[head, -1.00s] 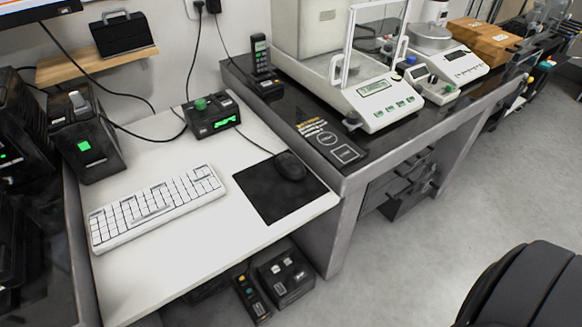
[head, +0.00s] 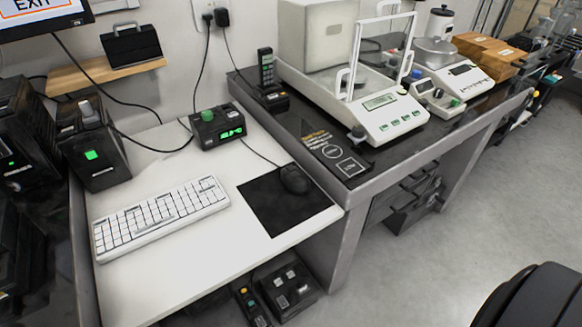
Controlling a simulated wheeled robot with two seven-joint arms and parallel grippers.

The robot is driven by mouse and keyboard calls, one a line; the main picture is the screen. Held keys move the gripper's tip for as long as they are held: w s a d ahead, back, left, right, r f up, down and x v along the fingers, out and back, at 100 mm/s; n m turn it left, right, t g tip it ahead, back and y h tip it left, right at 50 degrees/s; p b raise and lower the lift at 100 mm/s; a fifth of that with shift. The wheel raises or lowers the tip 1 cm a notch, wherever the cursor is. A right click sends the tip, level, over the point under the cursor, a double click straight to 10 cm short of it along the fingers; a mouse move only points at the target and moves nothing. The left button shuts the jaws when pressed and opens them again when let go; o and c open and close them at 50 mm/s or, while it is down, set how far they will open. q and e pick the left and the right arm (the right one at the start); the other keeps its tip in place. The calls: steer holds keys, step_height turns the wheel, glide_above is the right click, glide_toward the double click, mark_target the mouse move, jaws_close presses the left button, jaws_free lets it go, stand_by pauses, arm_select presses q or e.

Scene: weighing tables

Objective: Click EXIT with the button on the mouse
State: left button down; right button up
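The black mouse (head: 294,179) rests on the black mouse pad (head: 284,211), near the pad's back right edge, at the right side of the white desk (head: 190,262). Its cable runs back toward a black device with a green knob. The monitor (head: 42,16) is cut off at the top left; its screen shows the word EXIT on a light panel with an orange border. Neither of my grippers shows in the head view.
A white keyboard (head: 160,216) lies left of the pad. The black device (head: 217,126) stands behind. A balance (head: 388,118) and a phone (head: 266,72) stand on the dark table to the right. The front of the desk is clear. Open floor (head: 440,262) lies at the right.

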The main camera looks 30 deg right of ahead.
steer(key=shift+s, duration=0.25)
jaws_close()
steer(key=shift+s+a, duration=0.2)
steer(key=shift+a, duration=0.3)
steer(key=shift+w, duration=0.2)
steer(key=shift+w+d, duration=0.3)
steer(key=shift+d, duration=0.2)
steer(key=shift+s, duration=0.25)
